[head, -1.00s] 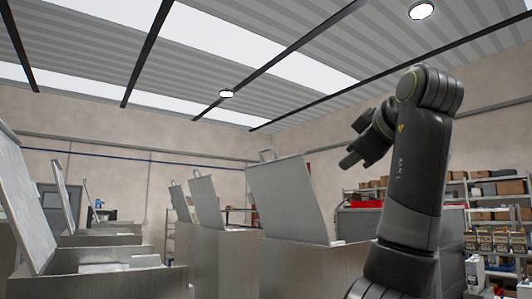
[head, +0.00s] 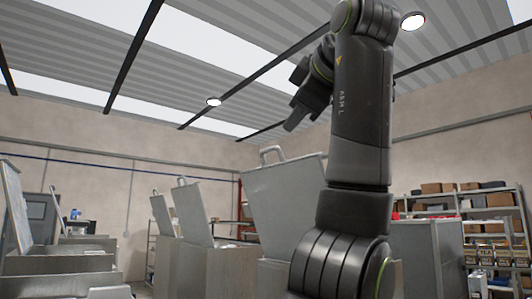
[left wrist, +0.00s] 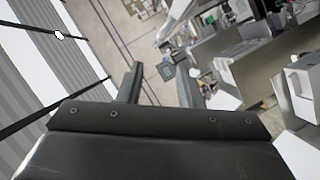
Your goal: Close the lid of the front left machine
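In the head view, a grey machine body (head: 55,291) shows as a strip at the bottom left, with a pale part (head: 110,292) on it. My left gripper (head: 291,98) is raised high, in front of the ceiling and back wall, well right of the left machines and touching nothing. In the left wrist view its fingers (left wrist: 160,80) are apart and empty. My right gripper is not in view.
The nearest right machine has a raised lid with a handle (head: 285,205), partly behind my left arm. Two more raised lids (head: 162,215) (head: 192,212) stand left of it. Stocked shelves (head: 470,215) are at the right. A gap separates the two machine rows.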

